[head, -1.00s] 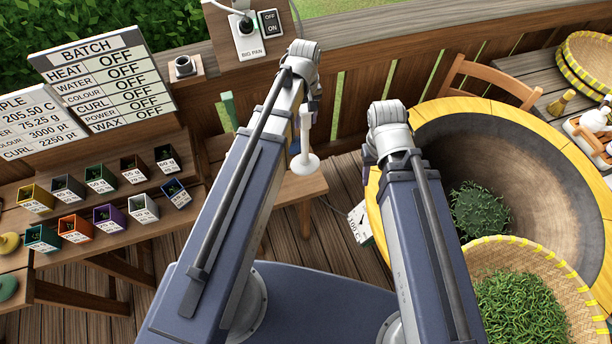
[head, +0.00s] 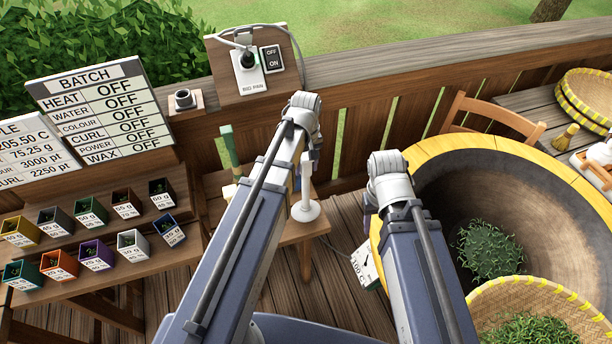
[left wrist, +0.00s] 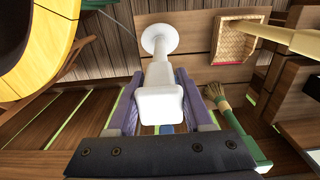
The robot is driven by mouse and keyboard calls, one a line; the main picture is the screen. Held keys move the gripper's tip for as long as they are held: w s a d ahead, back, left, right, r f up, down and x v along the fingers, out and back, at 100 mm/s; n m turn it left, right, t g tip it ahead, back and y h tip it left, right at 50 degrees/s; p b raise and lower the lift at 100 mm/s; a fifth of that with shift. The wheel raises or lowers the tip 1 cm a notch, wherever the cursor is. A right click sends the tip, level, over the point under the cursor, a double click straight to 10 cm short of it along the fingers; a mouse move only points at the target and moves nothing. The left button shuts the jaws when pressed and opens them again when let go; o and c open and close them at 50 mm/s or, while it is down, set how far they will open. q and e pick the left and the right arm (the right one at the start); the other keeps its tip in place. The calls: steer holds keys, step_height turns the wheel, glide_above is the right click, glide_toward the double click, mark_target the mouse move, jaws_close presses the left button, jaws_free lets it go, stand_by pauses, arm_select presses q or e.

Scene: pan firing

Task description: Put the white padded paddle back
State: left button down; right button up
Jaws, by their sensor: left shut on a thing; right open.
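The white padded paddle (head: 306,207) hangs upright below my left arm in the head view, its round pad at the bottom, seen against the small wooden table. In the left wrist view the paddle (left wrist: 158,104) stands between the two purple fingers of my left gripper (left wrist: 161,84), which is shut on its shaft. Its round pad is at the far end. I cannot tell whether the pad touches the table (left wrist: 195,78). In the head view my left arm hides the left gripper. My right arm shows, but its gripper is out of sight.
The large yellow-rimmed pan (head: 440,150) with green leaves is at the right, a woven basket (head: 560,290) in front of it. A rack of small coloured boxes (head: 95,255) is at the left. A green-handled brush (left wrist: 229,118) and a small basket (left wrist: 238,42) are near the paddle.

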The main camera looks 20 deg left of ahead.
mark_target(306, 174)
arm_select(q)
step_height(306, 174, down, 4)
steer(key=b, duration=0.3)
steer(key=shift+r, duration=0.15)
steer(key=shift+s+r, duration=0.15)
steer(key=shift+r, duration=0.05)
steer(key=c, duration=0.5)
jaws_free()
steer(key=shift+w+f, duration=0.2)
steer(key=shift+o, duration=1)
steer(key=shift+s+r, duration=0.1)
